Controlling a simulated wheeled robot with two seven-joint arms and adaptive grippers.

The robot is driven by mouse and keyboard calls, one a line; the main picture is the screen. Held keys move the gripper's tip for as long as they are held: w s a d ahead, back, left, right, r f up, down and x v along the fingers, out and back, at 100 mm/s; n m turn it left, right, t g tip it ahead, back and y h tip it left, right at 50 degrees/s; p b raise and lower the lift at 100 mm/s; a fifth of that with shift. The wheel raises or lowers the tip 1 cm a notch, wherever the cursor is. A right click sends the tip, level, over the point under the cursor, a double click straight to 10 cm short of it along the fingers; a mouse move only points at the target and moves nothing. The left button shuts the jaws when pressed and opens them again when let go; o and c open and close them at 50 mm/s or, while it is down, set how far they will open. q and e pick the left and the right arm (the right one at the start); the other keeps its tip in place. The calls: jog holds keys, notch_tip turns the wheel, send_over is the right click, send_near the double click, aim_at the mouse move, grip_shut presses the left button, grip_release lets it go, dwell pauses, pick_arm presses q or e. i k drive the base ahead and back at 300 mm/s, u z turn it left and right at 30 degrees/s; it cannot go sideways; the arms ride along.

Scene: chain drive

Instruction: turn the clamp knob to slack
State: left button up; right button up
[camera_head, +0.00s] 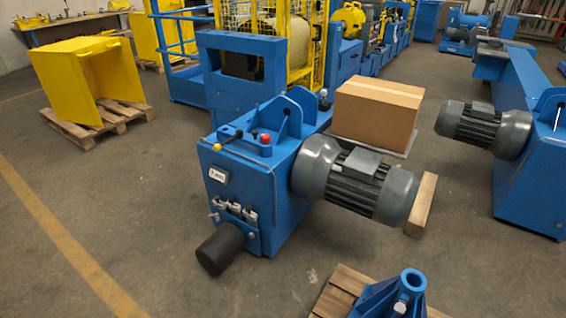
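No part labelled as the clamp knob can be made out, and I cannot tell which part it is. A blue machine (250,195) stands at the centre. On its top are a red knob (265,139) and a lever with a small yellow ball (217,147). Its front has a small label plate (218,175) and several small metal fittings (234,209). A black cylinder (221,249) sticks out low at the front. A grey motor (357,182) is on its right side. Neither of my grippers is in view.
A cardboard box (376,111) stands behind the motor. A blue stand (392,298) sits on a wooden pallet (345,290) at the front. A second machine with a motor (484,129) is at right. Yellow parts on a pallet (96,126) are at left.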

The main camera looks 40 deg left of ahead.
aim_at(265, 138)
jog(key=u, duration=1.05)
